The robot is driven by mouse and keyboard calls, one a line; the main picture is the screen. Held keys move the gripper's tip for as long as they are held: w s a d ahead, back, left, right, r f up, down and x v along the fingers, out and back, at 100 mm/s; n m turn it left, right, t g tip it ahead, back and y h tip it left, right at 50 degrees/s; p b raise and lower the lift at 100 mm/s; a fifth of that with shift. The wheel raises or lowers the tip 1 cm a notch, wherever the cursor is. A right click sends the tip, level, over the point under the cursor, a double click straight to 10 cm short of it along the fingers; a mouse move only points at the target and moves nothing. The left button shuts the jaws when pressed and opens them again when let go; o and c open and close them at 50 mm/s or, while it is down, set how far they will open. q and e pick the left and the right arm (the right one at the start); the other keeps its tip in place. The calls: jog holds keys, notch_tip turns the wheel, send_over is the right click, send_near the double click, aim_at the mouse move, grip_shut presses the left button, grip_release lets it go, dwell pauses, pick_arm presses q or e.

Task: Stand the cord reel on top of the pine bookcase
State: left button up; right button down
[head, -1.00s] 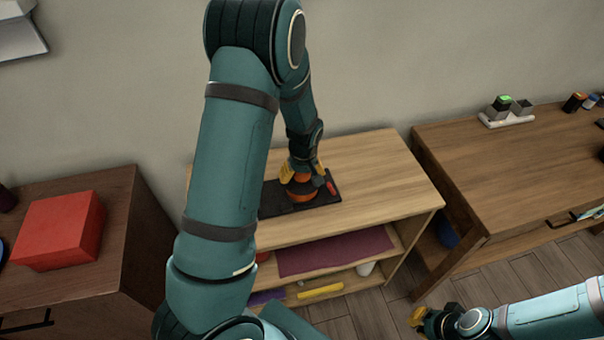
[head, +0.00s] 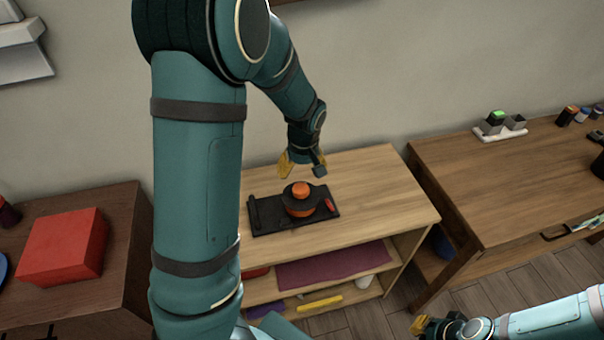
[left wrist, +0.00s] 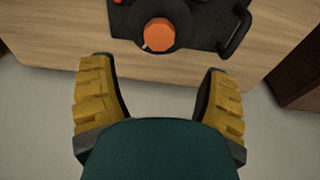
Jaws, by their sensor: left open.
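The cord reel (head: 300,207), dark with an orange knob on top and an orange band, stands upright on a black tray (head: 265,215) on top of the pine bookcase (head: 387,198). My left gripper (head: 301,169) is open and empty, above and behind the reel, apart from it. In the left wrist view the reel's orange knob (left wrist: 158,34) lies beyond the spread yellow fingers (left wrist: 160,72). My right gripper (head: 428,326) is low at the bottom right, away from the bookcase; its jaws are too small to read.
A red box (head: 62,247) sits on a dark cabinet (head: 125,222) at left. A brown desk (head: 510,175) with small items stands at right. A purple mat (head: 330,267) and a yellow item (head: 320,302) lie on the bookcase shelves. The bookcase top is clear right of the tray.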

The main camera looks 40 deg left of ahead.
pick_arm(q)
jog(key=s+d+f+m+h, duration=0.1)
jog(key=d+f, duration=0.3)
jog(key=s+d+f+m+h, duration=0.1)
jog(key=s+d+f+m, duration=0.1)
jog(key=d+f, duration=0.2)
jog(key=s+d+f+m+h, duration=0.1)
jog(key=s+d+f+m, duration=0.1)
jog(key=d+f, duration=0.2)
jog(key=shift+s+d+f, duration=0.15)
jog(key=shift+d+f, duration=0.15)
jog(key=shift+f, duration=0.1)
jog(key=s+d+f+m+h, duration=0.2)
jog(key=s+d+f, duration=0.3)
jog(key=d, duration=0.5)
jog(key=s+m, duration=0.1)
jog(key=s, duration=0.1)
jog(key=shift+s+t, duration=0.3)
jog(key=shift+s, duration=0.05)
